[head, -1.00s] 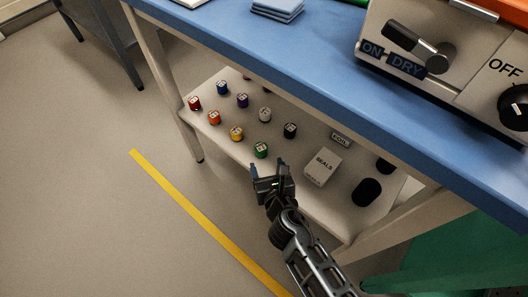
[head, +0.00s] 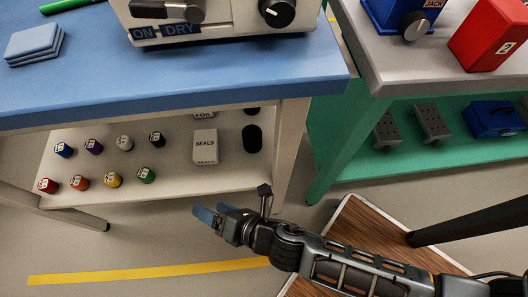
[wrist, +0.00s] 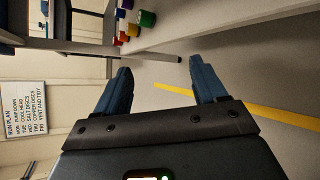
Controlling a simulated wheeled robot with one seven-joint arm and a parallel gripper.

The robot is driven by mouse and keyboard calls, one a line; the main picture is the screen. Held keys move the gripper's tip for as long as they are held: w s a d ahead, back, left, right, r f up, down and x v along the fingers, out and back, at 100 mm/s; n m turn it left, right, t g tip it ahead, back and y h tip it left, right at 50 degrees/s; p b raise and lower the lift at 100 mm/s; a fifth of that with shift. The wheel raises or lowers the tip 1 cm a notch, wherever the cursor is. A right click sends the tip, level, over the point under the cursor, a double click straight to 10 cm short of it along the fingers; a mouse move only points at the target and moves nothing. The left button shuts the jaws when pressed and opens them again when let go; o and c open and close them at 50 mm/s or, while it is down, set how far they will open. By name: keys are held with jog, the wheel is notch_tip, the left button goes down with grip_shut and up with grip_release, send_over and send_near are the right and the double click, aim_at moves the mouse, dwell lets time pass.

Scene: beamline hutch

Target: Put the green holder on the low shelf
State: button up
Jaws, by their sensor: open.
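The green holder (head: 146,175), a small cylinder with a pale marked top, stands upright on the low shelf (head: 185,180) under the blue bench. It is at the right end of the front row of coloured holders. It also shows at the top of the wrist view (wrist: 147,18). My gripper (head: 215,211) is open and empty, in front of the shelf and apart from the holder, to its right in the head view. In the wrist view its two blue-padded fingers (wrist: 160,68) stand wide apart with only floor seen between them.
Red (head: 47,186), orange (head: 79,183), yellow (head: 113,180) and other holders stand close beside the green one. A white SEALS box (head: 205,146) and black cylinders stand to the right. The blue bench top (head: 60,100) overhangs the shelf.

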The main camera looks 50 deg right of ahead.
jog(key=s+d+r+m+t+h, duration=0.1)
jog(key=s+d+r+m, duration=0.5)
jog(key=s+r+m, duration=0.4)
jog(key=s+d+r+m+h, duration=0.1)
jog(key=s+d+r+m, duration=0.6)
jog(key=s+r+m, duration=0.4)
notch_tip(320, 180, up, 4)
jog(key=m, duration=0.5)
jog(key=shift+d+t, duration=0.3)
jog(key=shift+t, duration=0.1)
